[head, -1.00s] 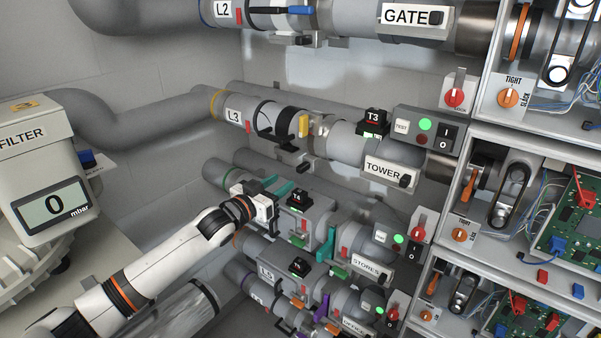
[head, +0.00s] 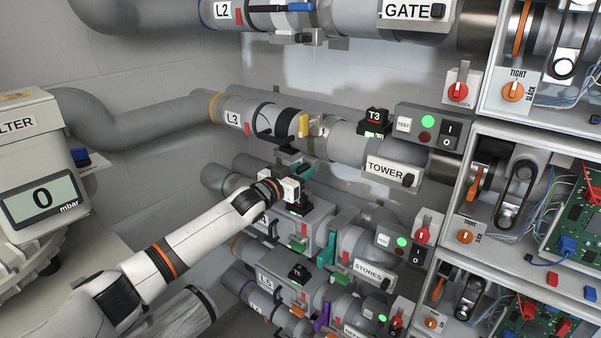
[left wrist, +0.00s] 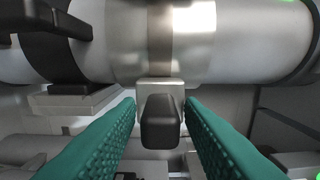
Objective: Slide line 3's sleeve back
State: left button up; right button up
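Line 3, labelled L3 (head: 233,117), crosses the middle of the head view. Its sleeve (head: 288,123) is dark with a black handle (head: 268,134), near a yellow tab (head: 304,125). Right of the tab the pipe shows bright metal. My left gripper (head: 296,165) is below this stretch, pointing up at it. In the left wrist view its teal fingers (left wrist: 160,125) are open, one on each side of a black knob (left wrist: 160,121) on a pale block under the pipe. I see gaps between the fingers and the knob. My right gripper is not in view.
The T3 box (head: 376,117) and switch box (head: 428,127) stand right of the sleeve. Line 2 (head: 223,10) runs above, with several crowded lines below. The filter unit (head: 40,200) is at left. Open shelves of electronics (head: 560,210) stand at right.

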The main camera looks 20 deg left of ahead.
pick_arm(q)
grip_shut()
jog(key=shift+d, duration=0.1)
jog(key=d, duration=0.1)
jog(key=s+d, duration=0.1)
jog(key=d, duration=0.2)
jog(key=shift+s+d+f, duration=0.2)
jog(key=shift+s+d, duration=0.2)
grip_release()
jog(key=shift+d, duration=0.1)
jog(key=shift+o, duration=1.1)
jog(key=shift+d+r, duration=0.15)
